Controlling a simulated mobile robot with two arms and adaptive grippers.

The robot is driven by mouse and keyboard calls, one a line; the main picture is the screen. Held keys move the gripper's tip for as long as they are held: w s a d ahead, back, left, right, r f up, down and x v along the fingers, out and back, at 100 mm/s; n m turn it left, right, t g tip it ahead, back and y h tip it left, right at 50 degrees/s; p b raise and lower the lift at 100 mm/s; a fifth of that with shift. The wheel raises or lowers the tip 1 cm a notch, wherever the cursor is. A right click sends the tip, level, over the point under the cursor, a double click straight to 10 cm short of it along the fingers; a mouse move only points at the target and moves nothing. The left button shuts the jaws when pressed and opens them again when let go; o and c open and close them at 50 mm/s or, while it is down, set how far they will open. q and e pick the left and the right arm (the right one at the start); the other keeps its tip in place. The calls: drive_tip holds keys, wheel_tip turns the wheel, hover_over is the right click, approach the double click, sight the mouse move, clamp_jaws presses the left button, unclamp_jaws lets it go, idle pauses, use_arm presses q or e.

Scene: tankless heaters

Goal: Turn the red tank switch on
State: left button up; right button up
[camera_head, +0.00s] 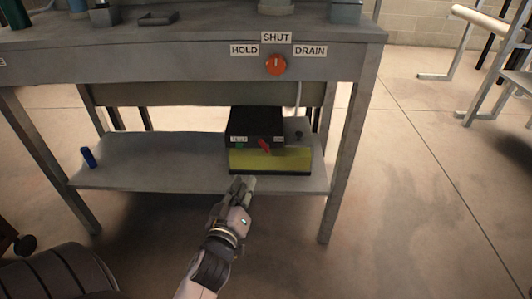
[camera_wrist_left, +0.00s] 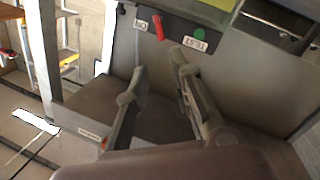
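A black and yellow box (camera_head: 270,157) sits on the bench's lower shelf. On its dark front are a red switch (camera_head: 265,145), a green button (camera_head: 239,146) and small white labels. The left wrist view also shows the red switch (camera_wrist_left: 157,27), tilted, between a label and the green button (camera_wrist_left: 199,35). My left gripper (camera_head: 242,184) is just in front of and below the box's front left part. Its fingers (camera_wrist_left: 159,68) are apart with nothing between them, and they appear clear of the switch. My right gripper is not in view.
The shelf (camera_head: 150,165) is mostly clear left of the box, with a blue cylinder (camera_head: 89,157) near its left end. Above, the bench front (camera_head: 180,69) carries an orange knob (camera_head: 276,64) with HOLD, SHUT and DRAIN labels. A bench leg (camera_head: 347,160) stands right of the box.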

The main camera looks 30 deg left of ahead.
sight(261, 145)
use_arm(q)
drive_tip(key=b+x, duration=0.1)
drive_tip(key=x, duration=1.5)
drive_tip(key=shift+w, duration=0.2)
drive_tip(key=shift+c, duration=0.2)
clamp_jaws()
